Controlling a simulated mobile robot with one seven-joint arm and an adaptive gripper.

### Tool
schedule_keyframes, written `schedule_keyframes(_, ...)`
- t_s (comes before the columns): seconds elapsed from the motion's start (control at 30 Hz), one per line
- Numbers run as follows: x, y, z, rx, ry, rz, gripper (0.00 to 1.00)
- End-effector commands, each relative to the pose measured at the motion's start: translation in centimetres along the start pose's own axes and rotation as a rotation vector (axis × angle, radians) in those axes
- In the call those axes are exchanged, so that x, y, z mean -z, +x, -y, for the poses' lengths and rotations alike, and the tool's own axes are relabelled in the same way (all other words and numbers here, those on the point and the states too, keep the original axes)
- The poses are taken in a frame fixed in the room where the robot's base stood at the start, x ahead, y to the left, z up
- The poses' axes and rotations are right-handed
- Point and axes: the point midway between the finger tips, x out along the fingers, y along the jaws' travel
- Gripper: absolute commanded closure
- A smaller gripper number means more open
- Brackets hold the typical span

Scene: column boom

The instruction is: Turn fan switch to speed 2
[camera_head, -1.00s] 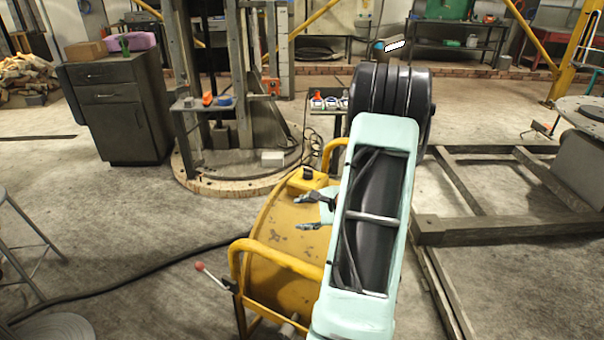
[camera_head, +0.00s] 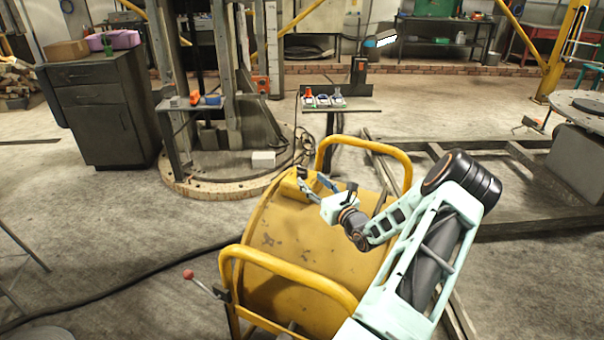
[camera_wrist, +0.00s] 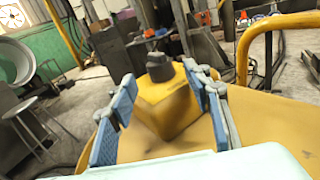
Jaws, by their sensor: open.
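The yellow fan drum (camera_head: 300,230) stands in front of me, with a small yellow switch box (camera_head: 289,184) on its top. In the wrist view, a dark round knob (camera_wrist: 159,66) sits on top of the yellow box (camera_wrist: 165,104). My gripper (camera_head: 314,183) is open just above the drum, at the right side of the box. In the wrist view, its two blue-padded fingers (camera_wrist: 160,90) are spread, with the box and knob seen between and beyond them. I cannot tell whether they touch. In the head view the knob cannot be made out clearly near the fingers.
Yellow tube handles (camera_head: 290,270) rise from the drum's near and far sides. A red-knobbed lever (camera_head: 188,274) sticks out at the near left. A small stand (camera_head: 340,102) with small items is behind the drum. Dark beams (camera_head: 530,222) lie at the right. Floor at the left is mostly clear.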

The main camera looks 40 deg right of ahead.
Motion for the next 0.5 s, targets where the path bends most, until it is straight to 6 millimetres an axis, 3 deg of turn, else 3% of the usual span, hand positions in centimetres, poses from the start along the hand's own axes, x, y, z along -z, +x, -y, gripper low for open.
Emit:
schedule_keyframes(0.23,0.1,4.6,-0.1,-0.002,-0.001,-0.001,0.55)
schedule_keyframes(0.5,0.1,6.7,-0.1,-0.001,-0.001,-0.002,0.55)
